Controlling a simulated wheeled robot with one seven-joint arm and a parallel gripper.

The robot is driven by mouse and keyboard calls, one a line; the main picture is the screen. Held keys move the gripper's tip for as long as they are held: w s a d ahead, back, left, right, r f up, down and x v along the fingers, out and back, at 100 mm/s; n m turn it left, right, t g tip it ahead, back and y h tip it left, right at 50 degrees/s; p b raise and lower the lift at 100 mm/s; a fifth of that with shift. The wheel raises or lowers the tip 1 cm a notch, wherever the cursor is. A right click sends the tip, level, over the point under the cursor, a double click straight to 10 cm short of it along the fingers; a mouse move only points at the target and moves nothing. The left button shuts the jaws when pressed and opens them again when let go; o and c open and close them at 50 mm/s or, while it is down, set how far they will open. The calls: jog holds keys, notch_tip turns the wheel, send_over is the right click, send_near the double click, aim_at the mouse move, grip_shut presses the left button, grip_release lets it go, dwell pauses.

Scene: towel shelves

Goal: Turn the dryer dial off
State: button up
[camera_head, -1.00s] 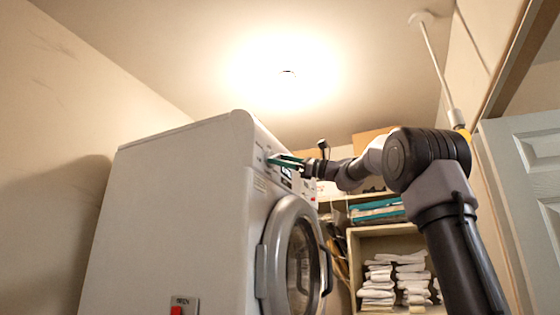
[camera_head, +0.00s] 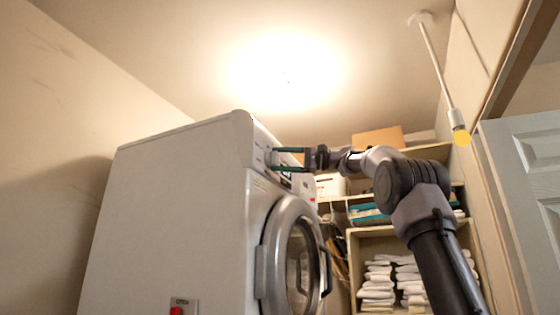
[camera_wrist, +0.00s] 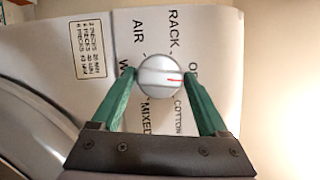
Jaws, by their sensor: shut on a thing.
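The dryer dial (camera_wrist: 158,76) is a round, silvery knob on the white control panel. Its red mark points right in the wrist view, towards a label beginning with "O" that my finger partly covers. Other labels around it include RACK, AIR, MIXED and COTTON. My gripper (camera_wrist: 163,73) has its two green fingers on either side of the dial, closed on it. In the head view my gripper (camera_head: 273,158) reaches the upper front of the white dryer (camera_head: 185,215); the dial is too small to make out there.
The round dryer door (camera_head: 300,265) is below the panel. Shelves with folded white towels (camera_head: 377,285) and a cardboard box (camera_head: 377,138) stand behind my arm.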

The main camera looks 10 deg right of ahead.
jog(key=shift+n, duration=0.6)
jog(key=shift+h, duration=0.3)
jog(key=o, duration=1.2)
jog(key=shift+o, duration=0.2)
jog(key=v, duration=1.1)
